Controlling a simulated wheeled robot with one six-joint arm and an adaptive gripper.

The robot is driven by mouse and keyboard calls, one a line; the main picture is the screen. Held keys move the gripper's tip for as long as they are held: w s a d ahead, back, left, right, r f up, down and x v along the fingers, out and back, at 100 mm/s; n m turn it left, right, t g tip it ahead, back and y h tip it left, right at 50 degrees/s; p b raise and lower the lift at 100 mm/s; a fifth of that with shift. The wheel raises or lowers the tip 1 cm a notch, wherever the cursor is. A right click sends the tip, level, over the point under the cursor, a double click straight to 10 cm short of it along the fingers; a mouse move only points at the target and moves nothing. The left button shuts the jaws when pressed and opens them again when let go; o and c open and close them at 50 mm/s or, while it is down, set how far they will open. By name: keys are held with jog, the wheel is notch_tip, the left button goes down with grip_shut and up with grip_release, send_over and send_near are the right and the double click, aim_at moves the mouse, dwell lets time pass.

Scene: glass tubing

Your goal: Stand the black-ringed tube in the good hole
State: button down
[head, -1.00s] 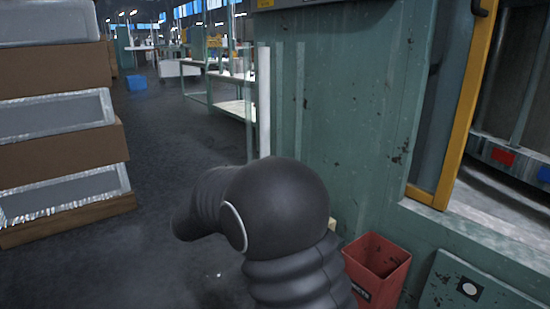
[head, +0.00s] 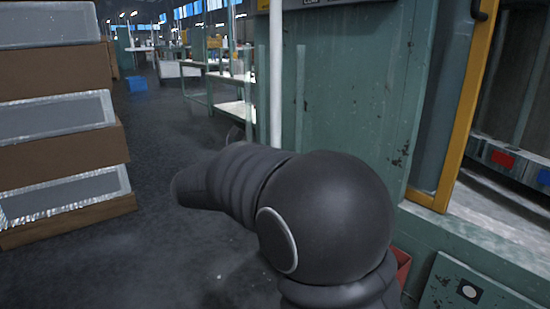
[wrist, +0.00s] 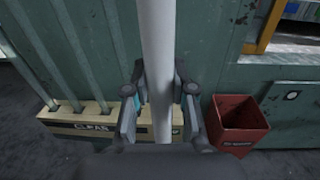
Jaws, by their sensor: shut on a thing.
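My gripper (wrist: 160,100) is shut on a long pale tube (wrist: 157,45) in the wrist view. The tube runs from the top of the picture down between the fingers, looking near upright. It also shows in the head view (head: 277,75), upright before the green wall, its lower part hidden behind my arm. No black ring shows on it. Below and beyond the gripper lies a long beige rack box (wrist: 75,127) with a dark lettered label. Several tubes (wrist: 84,48) stand in holes in its left part. The gripper and tube hide part of the box, and I cannot see a free hole clearly.
A red bin (wrist: 239,125) stands right of the box; in the head view my arm mostly hides it. A green cabinet (head: 365,100) with a yellow-framed opening is behind. Stacked crates (head: 60,160) stand at the left, with open floor (head: 165,245) between.

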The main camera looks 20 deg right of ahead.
jog(key=shift+s+d+p+x, duration=0.25)
jog(key=shift+s+p+x, duration=0.65)
jog(key=shift+x, duration=7.05)
notch_tip(320, 180, down, 9)
jog(key=b, duration=0.5)
jog(key=shift+w, duration=0.4)
jog(key=c, duration=0.9)
grip_release()
jog(key=shift+a, duration=0.1)
